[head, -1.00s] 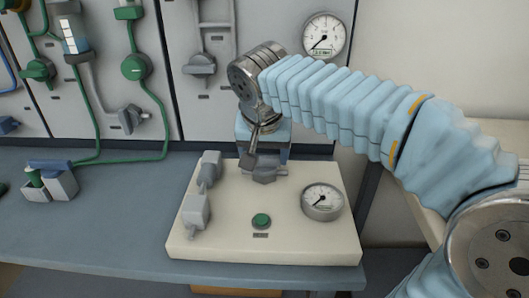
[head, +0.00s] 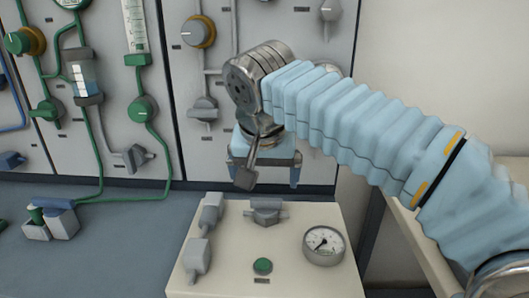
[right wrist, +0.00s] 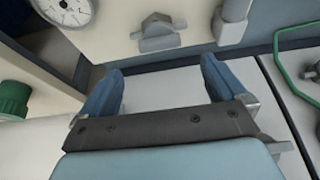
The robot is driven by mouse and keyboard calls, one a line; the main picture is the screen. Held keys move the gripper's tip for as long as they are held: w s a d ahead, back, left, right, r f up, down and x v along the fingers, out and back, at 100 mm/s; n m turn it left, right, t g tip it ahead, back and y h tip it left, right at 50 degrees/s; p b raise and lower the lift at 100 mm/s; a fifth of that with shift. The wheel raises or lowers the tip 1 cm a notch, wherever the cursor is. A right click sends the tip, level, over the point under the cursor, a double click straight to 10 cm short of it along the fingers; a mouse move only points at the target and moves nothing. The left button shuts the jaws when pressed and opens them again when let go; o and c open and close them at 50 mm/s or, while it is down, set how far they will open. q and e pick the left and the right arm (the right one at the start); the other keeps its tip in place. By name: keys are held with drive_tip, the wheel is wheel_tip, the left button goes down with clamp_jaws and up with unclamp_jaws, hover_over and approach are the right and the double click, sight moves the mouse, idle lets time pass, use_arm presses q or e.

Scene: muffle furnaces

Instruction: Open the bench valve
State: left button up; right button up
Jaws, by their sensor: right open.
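The bench valve (head: 266,212) is a grey knob with a bar handle on the back part of a cream bench box. Its handle lies crosswise, left to right. In the right wrist view the valve (right wrist: 158,34) is beyond the fingers. My right gripper (head: 265,178) is open, with blue fingers spread, and appears just above the valve in the head view. It is apart from the valve and empty; in the right wrist view its fingers (right wrist: 163,70) have nothing between them. My left gripper is not in view.
The cream box (head: 225,262) also carries a round gauge (head: 325,245), a green button (head: 263,266) and grey fittings (head: 204,235) at left. Behind stands a grey panel (head: 290,50) with knobs and green tubing. The blue-grey bench top (head: 110,265) is mostly clear at left.

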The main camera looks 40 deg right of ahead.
drive_tip(key=p+v, duration=0.1)
drive_tip(key=v, duration=0.5)
idle(0.7)
